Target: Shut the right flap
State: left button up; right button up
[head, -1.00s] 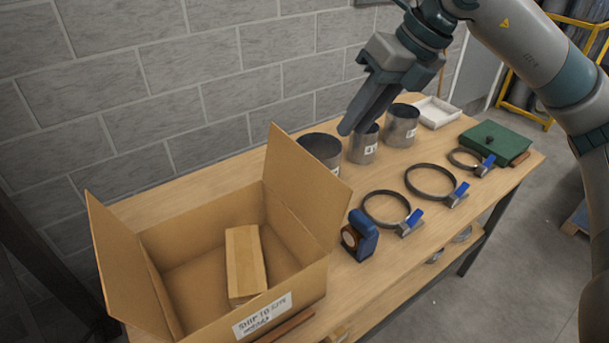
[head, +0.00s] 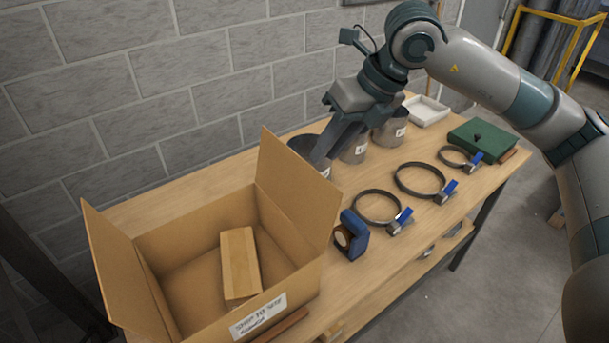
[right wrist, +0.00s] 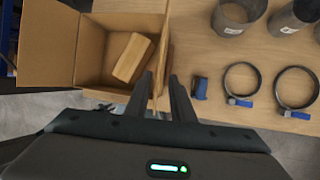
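The open cardboard box (head: 190,240) stands at the front left of the table. Its right flap (head: 295,190) stands up, leaning outward to the right. My right gripper (head: 318,158) is just behind and right of the flap's upper part, fingers pointing down. In the right wrist view the two fingers (right wrist: 161,76) show a gap between them, and a narrow strip of cardboard lies near their tips. I cannot tell whether they touch the flap. The left flap (head: 122,265) also stands up. My left gripper is not in view.
A wooden block (head: 240,264) lies inside the box. Metal duct cylinders (head: 390,130) stand behind the gripper. A blue tool (head: 351,236) stands close right of the box, with ring clamps (head: 377,207) beyond it. A block wall (head: 120,90) runs behind the table.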

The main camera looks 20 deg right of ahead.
aim_at(305, 182)
jog(key=p+x, duration=0.3)
jog(key=x, duration=0.6)
jog(key=shift+w+a+f+p, duration=0.15)
jog(key=shift+f+p, duration=0.15)
jog(key=shift+x, duration=0.75)
grip_shut()
dwell(0.4)
